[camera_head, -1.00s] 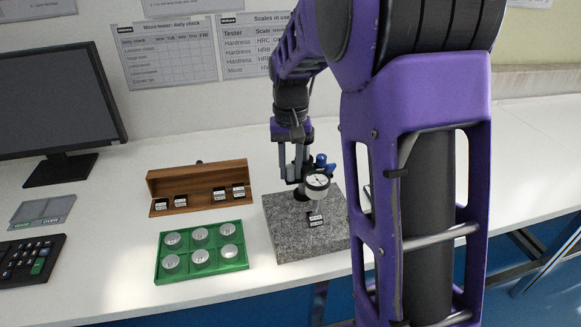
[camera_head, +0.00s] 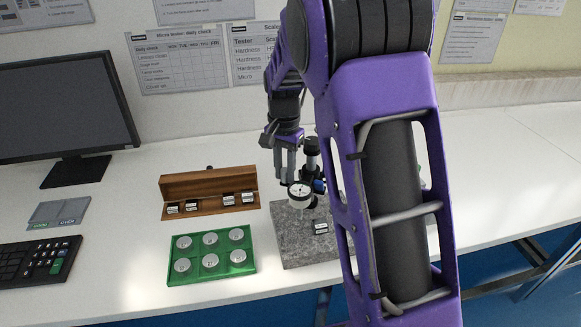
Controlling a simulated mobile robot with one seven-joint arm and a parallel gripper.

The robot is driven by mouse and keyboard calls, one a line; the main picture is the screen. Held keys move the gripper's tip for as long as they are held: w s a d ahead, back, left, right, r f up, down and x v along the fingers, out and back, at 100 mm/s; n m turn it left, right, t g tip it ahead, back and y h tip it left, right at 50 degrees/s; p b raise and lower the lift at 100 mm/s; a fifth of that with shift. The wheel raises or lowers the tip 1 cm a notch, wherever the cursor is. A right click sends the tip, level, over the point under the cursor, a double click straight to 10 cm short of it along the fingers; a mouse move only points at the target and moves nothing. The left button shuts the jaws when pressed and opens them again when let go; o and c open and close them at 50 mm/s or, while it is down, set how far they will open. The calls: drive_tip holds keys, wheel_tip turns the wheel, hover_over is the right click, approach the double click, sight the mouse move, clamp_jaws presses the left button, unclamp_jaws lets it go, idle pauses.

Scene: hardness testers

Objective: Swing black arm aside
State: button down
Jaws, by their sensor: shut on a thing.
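A gauge stand has a black post (camera_head: 312,155) on a grey granite base (camera_head: 300,255). A round white dial gauge (camera_head: 300,194) hangs at the left front of the post, with a blue knob (camera_head: 319,186) to its right. My gripper (camera_head: 286,178) points down at the left of the post, just above the dial. It is shut on the black arm that carries the dial; the arm itself is mostly hidden by the fingers and dial. A small labelled block (camera_head: 320,228) lies on the granite, right of and in front of the dial.
A green tray (camera_head: 212,279) with several round metal pieces stands left of the granite. Behind it is an open wooden case (camera_head: 211,197) with small blocks. A monitor and keyboard (camera_head: 38,262) are at far left. My arm hides the bench just right of the stand.

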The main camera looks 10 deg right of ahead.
drive_tip(key=w+m+p, duration=0.3)
drive_tip(key=w+m, duration=0.3)
drive_tip(key=m, duration=0.2)
drive_tip(key=shift+m, duration=0.4)
drive_tip(key=shift+d+r, duration=0.1)
drive_tip(key=c, duration=1)
unclamp_jaws()
wheel_tip(320, 180, up, 17)
drive_tip(key=shift+r, duration=0.2)
